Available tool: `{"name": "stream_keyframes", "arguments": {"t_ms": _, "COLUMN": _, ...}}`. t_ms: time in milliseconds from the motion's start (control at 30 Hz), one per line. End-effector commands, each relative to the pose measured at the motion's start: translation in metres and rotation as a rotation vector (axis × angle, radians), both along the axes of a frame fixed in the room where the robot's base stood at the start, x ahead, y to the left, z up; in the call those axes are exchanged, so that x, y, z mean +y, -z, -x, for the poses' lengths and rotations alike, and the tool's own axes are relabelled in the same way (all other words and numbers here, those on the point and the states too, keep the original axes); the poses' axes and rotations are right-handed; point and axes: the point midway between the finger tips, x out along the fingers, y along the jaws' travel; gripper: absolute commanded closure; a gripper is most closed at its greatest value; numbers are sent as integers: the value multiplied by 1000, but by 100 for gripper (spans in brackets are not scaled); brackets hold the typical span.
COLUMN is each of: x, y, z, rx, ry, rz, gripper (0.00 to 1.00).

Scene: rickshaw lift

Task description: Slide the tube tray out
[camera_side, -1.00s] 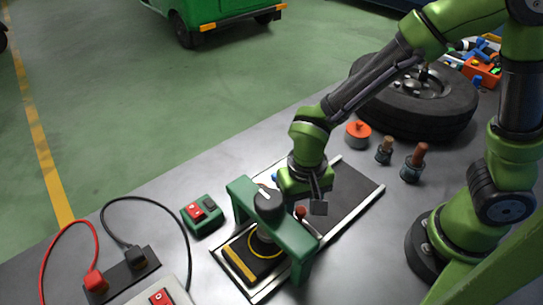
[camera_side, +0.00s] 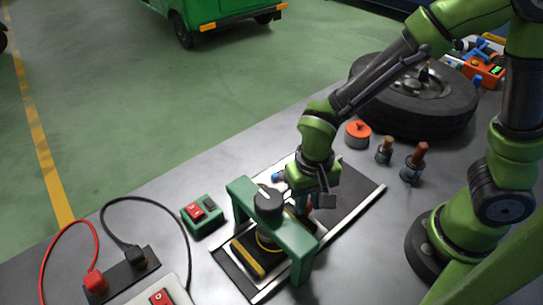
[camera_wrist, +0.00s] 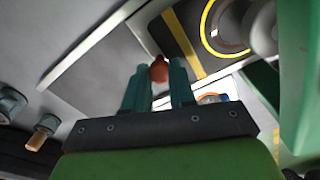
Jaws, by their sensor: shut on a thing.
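The tray (camera_side: 248,258) is a dark plate with a yellow stripe and a yellow ring. It lies between pale rails, partly under a green arch (camera_side: 284,226), which hides part of it. It also shows in the wrist view (camera_wrist: 172,32) with its yellow stripe. My gripper (camera_side: 312,204) is just right of the arch, low over the track. In the wrist view, my two teal fingers (camera_wrist: 160,82) are shut on a reddish-brown knob (camera_wrist: 159,68) at the tray's near end. The knob is mostly hidden in the side view.
The dark track (camera_side: 352,188) right of my gripper is clear. A green switch box (camera_side: 202,215) stands left of the arch. An orange-capped pot (camera_side: 358,134), small tools (camera_side: 414,163) and a tyre (camera_side: 420,100) stand behind on the right. Cables and a socket strip (camera_side: 122,274) lie at left.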

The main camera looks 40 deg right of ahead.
Motion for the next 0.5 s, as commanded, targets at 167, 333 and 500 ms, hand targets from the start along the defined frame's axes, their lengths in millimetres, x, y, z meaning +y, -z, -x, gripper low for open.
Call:
{"name": "stream_keyframes", "arguments": {"t_ms": 167, "x": -45, "y": -1, "z": 0, "rx": -1, "ry": 13, "rz": 0, "gripper": 100}}
{"name": "stream_keyframes", "arguments": {"t_ms": 333, "x": -94, "y": -1, "z": 0, "rx": 0, "ry": 13, "rz": 1, "gripper": 100}}
{"name": "stream_keyframes", "arguments": {"t_ms": 500, "x": -136, "y": -1, "z": 0, "rx": -1, "ry": 14, "rz": 0, "gripper": 100}}
